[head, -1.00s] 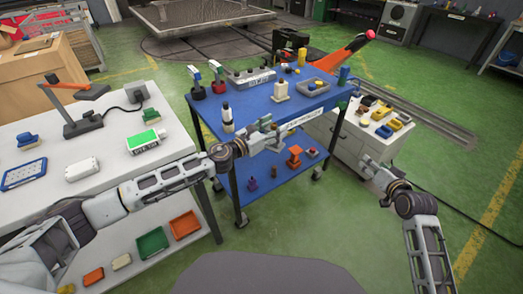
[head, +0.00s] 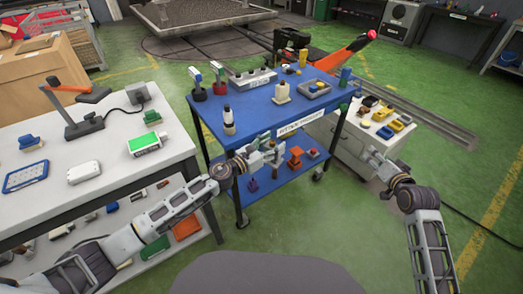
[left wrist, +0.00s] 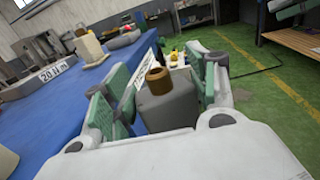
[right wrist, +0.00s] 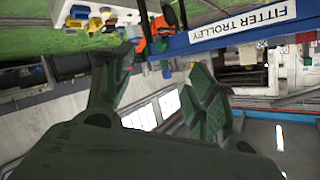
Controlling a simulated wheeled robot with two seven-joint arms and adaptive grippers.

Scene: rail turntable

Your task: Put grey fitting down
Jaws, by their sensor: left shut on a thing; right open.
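The grey fitting (left wrist: 170,103), a grey block with a brown neck on top, is held between the green pads of my left gripper (left wrist: 160,82) in the left wrist view. In the head view my left gripper (head: 270,155) is in front of the near edge of the blue trolley (head: 255,112), below the height of its top; the fitting is too small there to make out clearly. My right gripper (head: 373,160) is open and empty, right of the trolley in front of the white cabinet. Its spread fingers show in the right wrist view (right wrist: 155,95).
The trolley's lower shelf holds a purple piece (head: 253,184) and an orange piece (head: 295,157). Its top carries bottles, tools and a grey tray (head: 327,91). A white bench (head: 110,180) stands left. A white cabinet (head: 350,142) with coloured parts stands right.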

